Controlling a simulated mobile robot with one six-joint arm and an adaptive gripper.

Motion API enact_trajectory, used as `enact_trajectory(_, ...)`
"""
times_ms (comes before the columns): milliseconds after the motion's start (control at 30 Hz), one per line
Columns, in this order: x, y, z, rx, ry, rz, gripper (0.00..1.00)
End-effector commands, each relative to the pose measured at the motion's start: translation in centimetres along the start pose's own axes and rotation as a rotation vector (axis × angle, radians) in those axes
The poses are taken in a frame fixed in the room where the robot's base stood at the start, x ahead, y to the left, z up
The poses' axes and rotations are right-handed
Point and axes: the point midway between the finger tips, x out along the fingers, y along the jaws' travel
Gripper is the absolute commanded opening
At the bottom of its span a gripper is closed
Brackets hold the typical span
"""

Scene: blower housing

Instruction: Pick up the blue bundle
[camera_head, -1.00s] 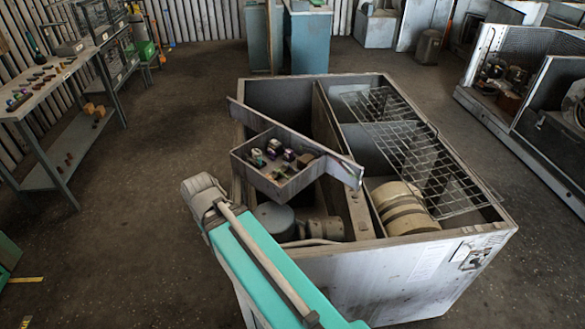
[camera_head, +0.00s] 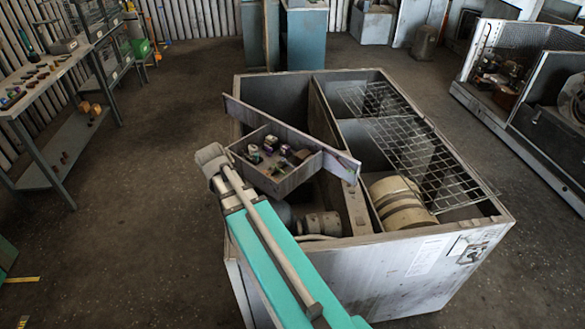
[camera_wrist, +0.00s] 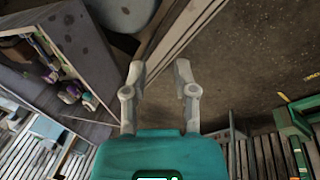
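I cannot make out a clearly blue bundle in either view. A small grey tray (camera_head: 275,185) sits at the near left of the open housing and holds several small white, green and purple pieces (camera_head: 272,147). In the wrist view the tray (camera_wrist: 88,45) is at the left, with purple, white and greenish pieces (camera_wrist: 68,92) in it. My gripper (camera_wrist: 160,75) has its two fingers apart with nothing between them. It is to the right of the tray, over the housing's edge and the floor. The head view does not show the gripper's fingers.
The grey housing (camera_head: 375,285) has tall walls, a flat bar (camera_head: 255,118) across the tray, a wire rack (camera_head: 410,140) and a cream drum (camera_head: 400,203). A shelf table (camera_head: 30,95) with small objects stands left. Dark floor (camera_head: 130,220) between is clear.

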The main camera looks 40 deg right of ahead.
Motion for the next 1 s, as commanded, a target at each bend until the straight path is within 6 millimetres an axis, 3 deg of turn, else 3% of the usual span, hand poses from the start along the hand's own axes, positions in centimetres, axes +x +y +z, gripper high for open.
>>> enact_trajectory(33, 0.9, 2.8, -1.7, -0.002, 0.003, 0.039, 0.37)
enact_trajectory(200, 2.7, 11.3, -4.5, -0.042, 0.004, 0.177, 0.37)
enact_trajectory(300, 3.4, 15.6, -5.4, -0.067, -0.004, 0.245, 0.37)
enact_trajectory(433, 4.0, 19.7, -6.0, -0.093, -0.017, 0.308, 0.37)
enact_trajectory(600, 4.3, 22.1, -6.1, -0.111, -0.028, 0.347, 0.37)
enact_trajectory(1000, 4.4, 22.4, -6.0, -0.112, -0.03, 0.351, 0.37)
